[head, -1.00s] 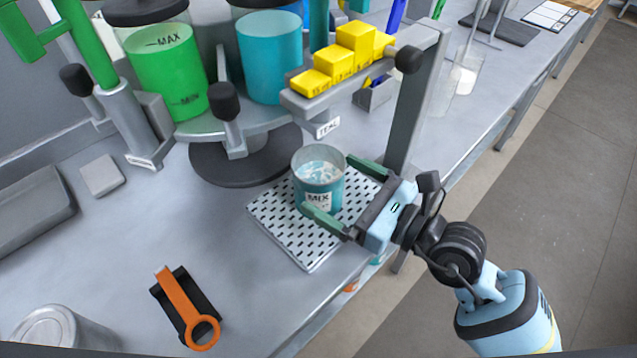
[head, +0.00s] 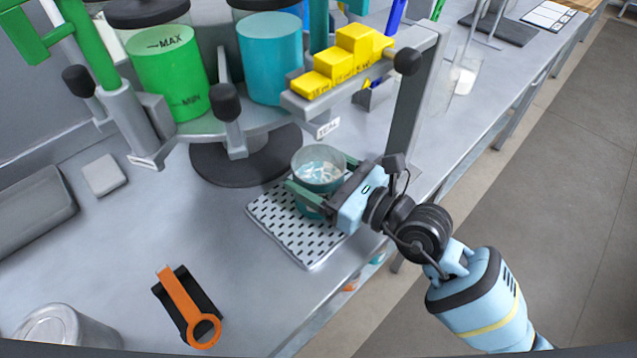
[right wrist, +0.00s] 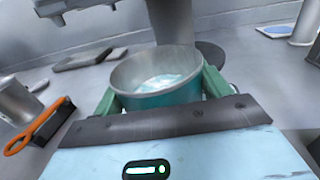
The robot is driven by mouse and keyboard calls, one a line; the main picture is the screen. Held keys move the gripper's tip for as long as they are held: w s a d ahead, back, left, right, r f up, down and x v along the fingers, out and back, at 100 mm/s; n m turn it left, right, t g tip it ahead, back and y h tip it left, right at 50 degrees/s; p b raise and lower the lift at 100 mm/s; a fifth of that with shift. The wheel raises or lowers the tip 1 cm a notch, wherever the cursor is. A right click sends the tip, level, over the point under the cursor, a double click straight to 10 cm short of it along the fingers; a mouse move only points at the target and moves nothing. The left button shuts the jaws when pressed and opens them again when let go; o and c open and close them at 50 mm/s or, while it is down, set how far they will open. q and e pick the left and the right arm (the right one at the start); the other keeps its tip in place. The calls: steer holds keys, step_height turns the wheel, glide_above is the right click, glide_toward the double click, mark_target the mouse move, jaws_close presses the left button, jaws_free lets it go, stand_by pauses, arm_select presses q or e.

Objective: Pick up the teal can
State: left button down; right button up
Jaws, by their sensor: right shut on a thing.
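The teal can (head: 318,168) is an open-topped cup with whitish-teal contents, upright over the perforated tray (head: 290,240) near the bench's front edge. My right gripper (head: 318,196) reaches in from the right and is shut on the can, one green finger on each side. In the right wrist view the can (right wrist: 165,92) sits between both fingers, its rim open toward the camera. The gripper hides much of its lower wall, and I cannot tell whether its base touches the tray. My left gripper is not in view.
Above the tray stands a dispenser with a green drum (head: 170,75), a teal drum (head: 270,58), yellow stepped blocks (head: 345,62) and a grey post (head: 408,120). An orange-handled tool (head: 185,305) and a metal can (head: 60,328) lie front left. Bench between is clear.

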steer(key=shift+c, duration=1.4)
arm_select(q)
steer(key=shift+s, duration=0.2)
arm_select(e)
steer(key=shift+r, duration=0.2)
steer(key=shift+r+p, duration=0.4)
steer(key=shift+r, duration=1.2)
steer(key=shift+s+d, duration=0.15)
steer(key=shift+d, duration=0.05)
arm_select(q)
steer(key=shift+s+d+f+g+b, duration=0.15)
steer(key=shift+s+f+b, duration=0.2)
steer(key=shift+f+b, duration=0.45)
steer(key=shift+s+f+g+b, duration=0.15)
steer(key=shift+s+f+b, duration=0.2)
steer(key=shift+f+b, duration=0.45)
arm_select(e)
steer(key=v, duration=1.7)
steer(key=shift+s+d, duration=0.15)
steer(key=shift+d, duration=0.05)
steer(key=shift+d, duration=0.1)
